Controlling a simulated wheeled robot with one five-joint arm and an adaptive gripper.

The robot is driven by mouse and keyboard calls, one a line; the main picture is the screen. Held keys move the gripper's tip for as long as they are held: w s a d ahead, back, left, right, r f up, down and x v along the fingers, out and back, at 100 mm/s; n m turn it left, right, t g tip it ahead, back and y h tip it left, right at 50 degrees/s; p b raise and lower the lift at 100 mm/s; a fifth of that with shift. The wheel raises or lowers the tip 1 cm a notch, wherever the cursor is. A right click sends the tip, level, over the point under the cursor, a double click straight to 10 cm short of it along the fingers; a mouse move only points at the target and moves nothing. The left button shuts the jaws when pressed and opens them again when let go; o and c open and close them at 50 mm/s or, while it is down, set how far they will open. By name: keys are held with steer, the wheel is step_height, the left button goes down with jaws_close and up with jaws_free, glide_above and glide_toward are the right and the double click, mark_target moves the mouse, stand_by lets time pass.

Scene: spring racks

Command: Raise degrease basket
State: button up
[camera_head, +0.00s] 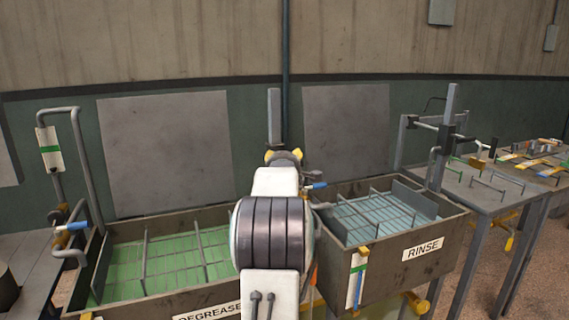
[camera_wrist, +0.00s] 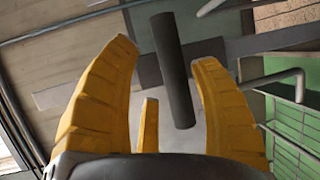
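The degrease tank (camera_head: 165,303) stands front left with green liquid inside. The wire degrease basket (camera_head: 146,252) sits low in it, its bars showing over the green. A grey upright post (camera_head: 274,112) rises at the tank's right end, partly behind my arm. My gripper (camera_head: 284,155) is in front of this post, mostly hidden by my arm in the head view. In the wrist view, my yellow fingers (camera_wrist: 165,55) are spread apart. A dark cylindrical bar (camera_wrist: 172,65), which looks like a handle, lies between and beyond them; I see no contact.
The rinse tank (camera_head: 420,270) with blue liquid and its own post (camera_head: 448,120) stands at right. A bent pipe with a blue-handled valve (camera_head: 72,228) is at the left. A grey table (camera_head: 490,190) with small parts is far right.

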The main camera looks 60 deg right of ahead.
steer(key=shift+f, duration=0.15)
steer(key=shift+a, duration=0.1)
steer(key=shift+s+a, duration=0.15)
steer(key=shift+a, duration=0.05)
steer(key=v, duration=1.1)
steer(key=shift+a, duration=0.15)
stand_by(0.5)
